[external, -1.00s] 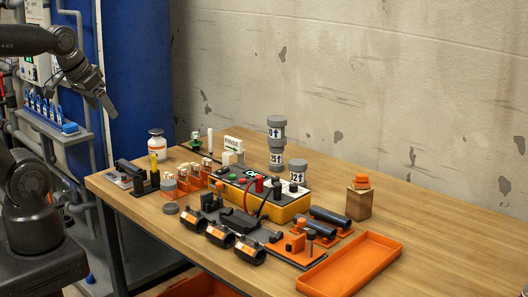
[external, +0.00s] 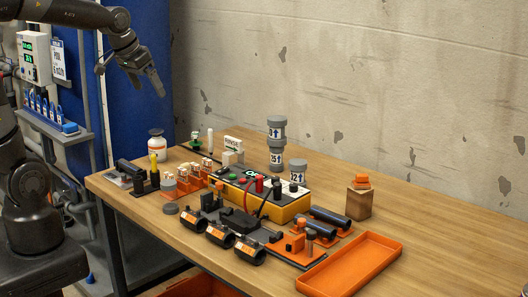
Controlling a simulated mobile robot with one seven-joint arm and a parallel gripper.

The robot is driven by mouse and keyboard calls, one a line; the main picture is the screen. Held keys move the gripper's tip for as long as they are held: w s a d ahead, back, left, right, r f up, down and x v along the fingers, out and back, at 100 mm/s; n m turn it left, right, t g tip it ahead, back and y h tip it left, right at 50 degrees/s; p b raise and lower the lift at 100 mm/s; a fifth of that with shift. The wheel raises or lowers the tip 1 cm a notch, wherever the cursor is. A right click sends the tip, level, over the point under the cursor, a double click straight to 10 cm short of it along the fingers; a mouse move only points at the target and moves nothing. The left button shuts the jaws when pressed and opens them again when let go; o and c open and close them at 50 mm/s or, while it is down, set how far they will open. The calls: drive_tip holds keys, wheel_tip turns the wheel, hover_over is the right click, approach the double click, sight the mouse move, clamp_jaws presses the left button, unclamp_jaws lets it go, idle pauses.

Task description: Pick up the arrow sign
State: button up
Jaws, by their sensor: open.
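The arrow sign (external: 233,145) is a small white upright plate with dark lettering and a green arrow. It stands near the back of the wooden table, behind the yellow-and-black device. White blocks in front hide its lower part. My gripper (external: 158,86) is open and empty, in the air at the upper left in front of the blue panel. It is well above the table and to the left of the sign, clear of everything.
Grey pipe pieces (external: 276,150) are stacked right of the sign. A white jar (external: 157,145) stands left of it. The yellow-and-black device (external: 288,213), black clamps (external: 220,235) and an orange tray (external: 352,265) fill the front. The table's right side is mostly free.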

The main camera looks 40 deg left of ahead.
drive_tip(key=w+a+f, duration=0.1)
drive_tip(key=w+f, duration=0.1)
drive_tip(key=w, duration=0.7)
approach(232, 141)
drive_tip(key=shift+g, duration=0.4)
drive_tip(key=x, duration=0.6)
drive_tip(key=shift+a+f, duration=0.1)
drive_tip(key=shift+w+x, duration=0.2)
drive_tip(key=shift+x, duration=1.25)
drive_tip(key=shift+w+x, duration=0.2)
drive_tip(key=shift+x, duration=1.25)
drive_tip(key=shift+c, duration=0.6)
drive_tip(key=shift+r, duration=0.25)
drive_tip(key=c, duration=0.9)
drive_tip(key=shift+c, duration=0.2)
